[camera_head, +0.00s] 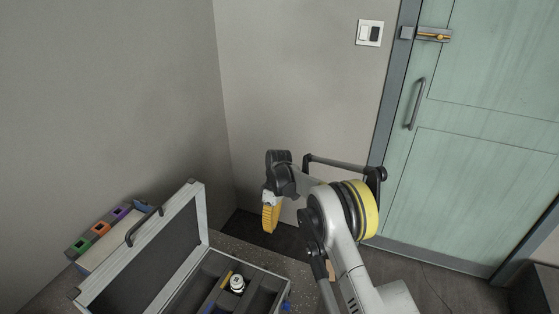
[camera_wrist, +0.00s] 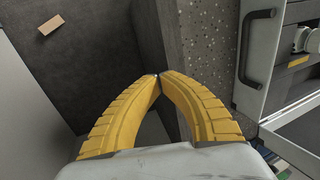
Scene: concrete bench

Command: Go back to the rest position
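My gripper (camera_head: 270,218) hangs in the air beyond the far edge of the concrete bench (camera_head: 232,248), to the right of the open case's lid, with its yellow fingers pointing down. My arm reaches up from the lower right and is bent. The speckled bench edge (camera_wrist: 201,50) lies just beyond and right of the fingers.
An open case (camera_head: 199,222) stands on the bench, holding a white round item (camera_head: 237,283). Colored boxes (camera_head: 100,229) sit behind its lid. A small tan block (camera_wrist: 63,22) lies below. A green door (camera_head: 485,130) and light switch (camera_head: 369,33) are beyond.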

